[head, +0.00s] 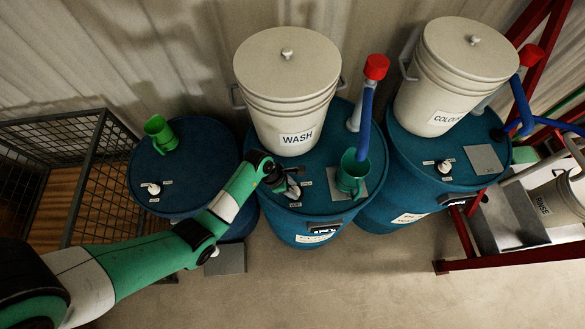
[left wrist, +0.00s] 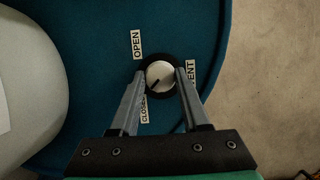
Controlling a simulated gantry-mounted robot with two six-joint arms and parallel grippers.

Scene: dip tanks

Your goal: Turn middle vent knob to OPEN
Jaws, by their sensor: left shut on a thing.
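The middle blue drum (head: 330,222) carries the WASH bucket and a vent knob on its lid. In the left wrist view the vent knob (left wrist: 160,75) is a white disc with a dark pointer line, in a black surround. The line runs toward the lower left, on the side of the CLOSED label (left wrist: 144,108). The OPEN label (left wrist: 137,45) is at its upper left, and the VENT label at its right is partly hidden by a finger. My left gripper (head: 290,187) is shut on the knob, one finger on each side (left wrist: 160,78). My right gripper is not in view.
The WASH bucket (head: 287,85) stands behind the knob. A green cup (head: 352,172) and a blue hose (head: 364,125) are to its right. Blue drums (head: 185,190) (head: 430,190) flank the middle one. A wire cage (head: 90,140) is at left, a red frame (head: 455,240) at right.

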